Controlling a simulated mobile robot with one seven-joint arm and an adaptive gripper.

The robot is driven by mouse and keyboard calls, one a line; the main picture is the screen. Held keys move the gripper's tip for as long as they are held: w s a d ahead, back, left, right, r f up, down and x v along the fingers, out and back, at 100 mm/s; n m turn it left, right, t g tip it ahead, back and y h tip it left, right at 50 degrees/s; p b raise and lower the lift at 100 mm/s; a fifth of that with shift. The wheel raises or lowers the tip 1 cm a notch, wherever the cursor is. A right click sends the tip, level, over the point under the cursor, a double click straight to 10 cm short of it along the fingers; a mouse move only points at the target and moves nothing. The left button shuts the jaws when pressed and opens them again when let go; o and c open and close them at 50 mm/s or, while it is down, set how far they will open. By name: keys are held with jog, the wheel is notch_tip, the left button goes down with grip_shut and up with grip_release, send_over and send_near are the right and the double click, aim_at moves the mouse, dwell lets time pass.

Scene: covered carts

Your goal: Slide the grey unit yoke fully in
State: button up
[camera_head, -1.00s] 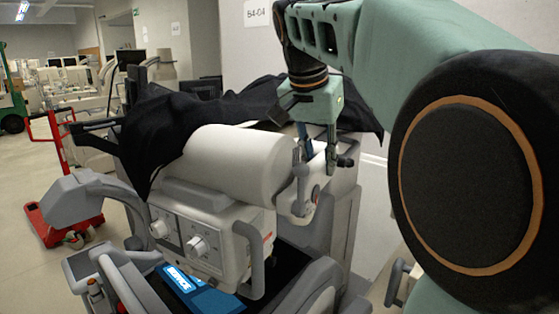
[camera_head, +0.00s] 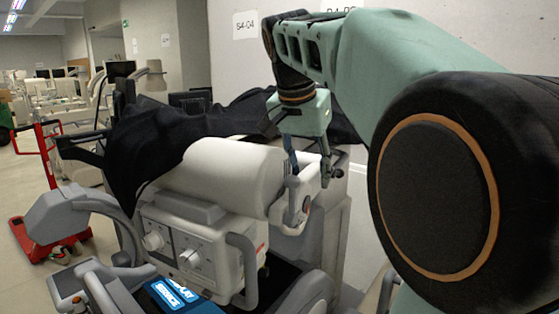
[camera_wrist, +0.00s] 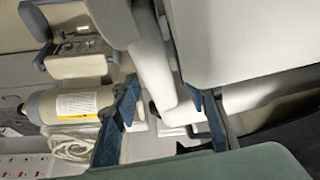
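The grey unit (camera_head: 200,240) stands in the head view, with a white cylinder (camera_head: 235,172) on top. A pale grey yoke-like end piece (camera_head: 291,206) sits at the cylinder's right end; I take this for the yoke. My gripper (camera_head: 309,172) points down at this end piece, its blue fingers apart. In the wrist view my gripper (camera_wrist: 165,92) also has its fingers spread, with a pale grey bar (camera_wrist: 150,60) reaching between them. I cannot tell whether either finger touches it. The far side of the end piece is hidden.
A black cover (camera_head: 140,145) drapes over the gear behind the cylinder. A wall stands close behind. A red trolley (camera_head: 45,240) is at the left. In the wrist view are a bottle (camera_wrist: 75,104), coiled white cable (camera_wrist: 72,142) and a socket strip (camera_wrist: 25,165).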

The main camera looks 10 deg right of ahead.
jog(key=v, duration=1.1)
jog(key=shift+r, duration=0.35)
jog(key=shift+s+a, duration=0.1)
jog(key=shift+a, duration=0.05)
